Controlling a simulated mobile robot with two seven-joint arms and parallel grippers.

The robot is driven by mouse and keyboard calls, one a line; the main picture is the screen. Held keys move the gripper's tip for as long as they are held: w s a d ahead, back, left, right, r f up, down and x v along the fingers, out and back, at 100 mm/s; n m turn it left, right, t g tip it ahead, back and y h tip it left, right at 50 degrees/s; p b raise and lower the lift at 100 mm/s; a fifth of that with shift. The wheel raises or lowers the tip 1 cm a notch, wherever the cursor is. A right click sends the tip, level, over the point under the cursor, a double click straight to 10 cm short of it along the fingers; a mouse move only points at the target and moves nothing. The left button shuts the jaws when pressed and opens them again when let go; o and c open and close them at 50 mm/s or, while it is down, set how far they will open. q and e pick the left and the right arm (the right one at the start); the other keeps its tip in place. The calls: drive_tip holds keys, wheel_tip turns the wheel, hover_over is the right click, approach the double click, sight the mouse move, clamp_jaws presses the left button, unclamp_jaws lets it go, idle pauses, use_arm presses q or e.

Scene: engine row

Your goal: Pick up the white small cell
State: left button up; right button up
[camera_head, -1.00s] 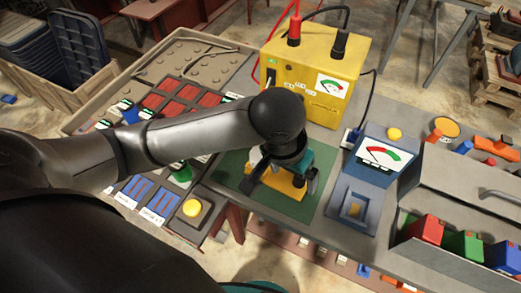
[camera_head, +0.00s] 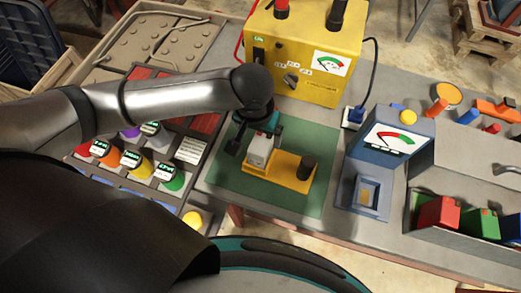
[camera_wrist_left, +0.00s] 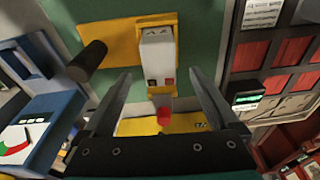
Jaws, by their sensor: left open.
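The white small cell (camera_head: 260,148) stands in a yellow holder (camera_head: 291,172) with a black knob, on the green mat (camera_head: 225,185). Part of the cell is hidden by the gripper in the head view. My right gripper is not in view.
A yellow meter box (camera_head: 303,50) stands behind the mat. A blue gauge tester (camera_head: 375,160) is to the right, near a grey bin with red and green blocks (camera_head: 437,213). Several coloured cells (camera_head: 142,163) stand in a tray at left.

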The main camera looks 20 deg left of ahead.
sight(260, 144)
use_arm(q)
drive_tip(key=shift+f, duration=0.65)
wheel_tip(260, 144, down, 4)
drive_tip(key=shift+w+r+b, duration=0.15)
drive_tip(key=shift+r+b, duration=0.05)
drive_tip(key=shift+b, duration=0.2)
drive_tip(key=shift+f, duration=0.35)
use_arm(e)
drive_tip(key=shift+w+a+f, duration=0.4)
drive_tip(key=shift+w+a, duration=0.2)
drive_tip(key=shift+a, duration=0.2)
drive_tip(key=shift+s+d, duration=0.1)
use_arm(q)
drive_tip(key=c, duration=0.3)
clamp_jaws()
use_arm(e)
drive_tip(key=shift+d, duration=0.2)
